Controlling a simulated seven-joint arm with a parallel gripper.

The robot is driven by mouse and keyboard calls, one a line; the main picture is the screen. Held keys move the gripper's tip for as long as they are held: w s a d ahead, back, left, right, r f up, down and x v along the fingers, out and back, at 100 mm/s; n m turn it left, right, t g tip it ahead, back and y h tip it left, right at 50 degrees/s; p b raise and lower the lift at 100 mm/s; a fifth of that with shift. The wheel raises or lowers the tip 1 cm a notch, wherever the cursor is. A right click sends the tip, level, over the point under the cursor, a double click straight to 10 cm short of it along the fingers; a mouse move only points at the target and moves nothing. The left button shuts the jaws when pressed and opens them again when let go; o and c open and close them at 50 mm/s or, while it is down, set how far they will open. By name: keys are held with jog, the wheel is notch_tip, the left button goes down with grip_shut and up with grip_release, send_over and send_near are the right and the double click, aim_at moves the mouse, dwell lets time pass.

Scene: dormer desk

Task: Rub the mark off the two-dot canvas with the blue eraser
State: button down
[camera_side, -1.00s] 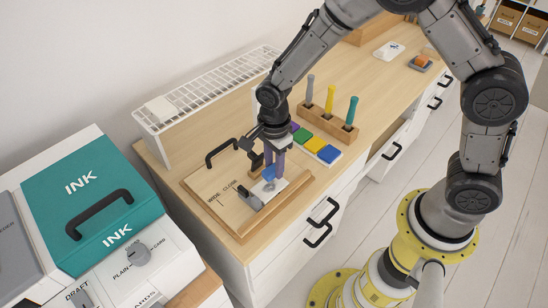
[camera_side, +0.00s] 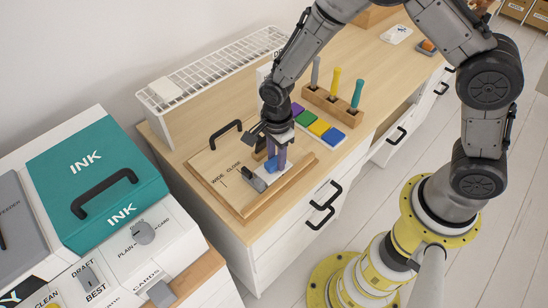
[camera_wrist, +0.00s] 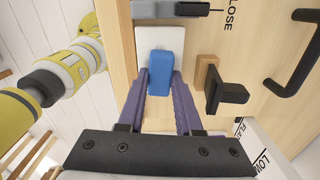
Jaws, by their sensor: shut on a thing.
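The blue eraser (camera_wrist: 160,72) is between the purple fingers of my gripper (camera_wrist: 160,95) in the wrist view. In the side view the eraser (camera_side: 270,166) shows just below my gripper (camera_side: 275,160). A white canvas (camera_wrist: 172,38) lies under the eraser on a wooden board; it also shows in the side view (camera_side: 264,177). The eraser is over the canvas; I cannot tell whether it touches. No mark or dots can be made out on the canvas, and the eraser and fingers hide part of it.
The wooden board (camera_side: 225,195) has a grey clamp piece (camera_side: 254,181) beside the canvas and a black handle (camera_side: 226,133). Several coloured blocks (camera_side: 318,127) and a wooden rack (camera_side: 336,105) of upright tools stand behind. A teal INK box (camera_side: 95,170) is at left.

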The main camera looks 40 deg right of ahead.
jog(key=shift+a, duration=0.9)
jog(key=shift+d, duration=0.9)
jog(key=shift+a, duration=0.95)
jog(key=shift+d, duration=1.35)
jog(key=shift+a, duration=1.35)
jog(key=shift+d+r, duration=0.1)
jog(key=shift+d, duration=1.2)
jog(key=shift+r, duration=3.95)
jog(key=shift+r, duration=0.1)
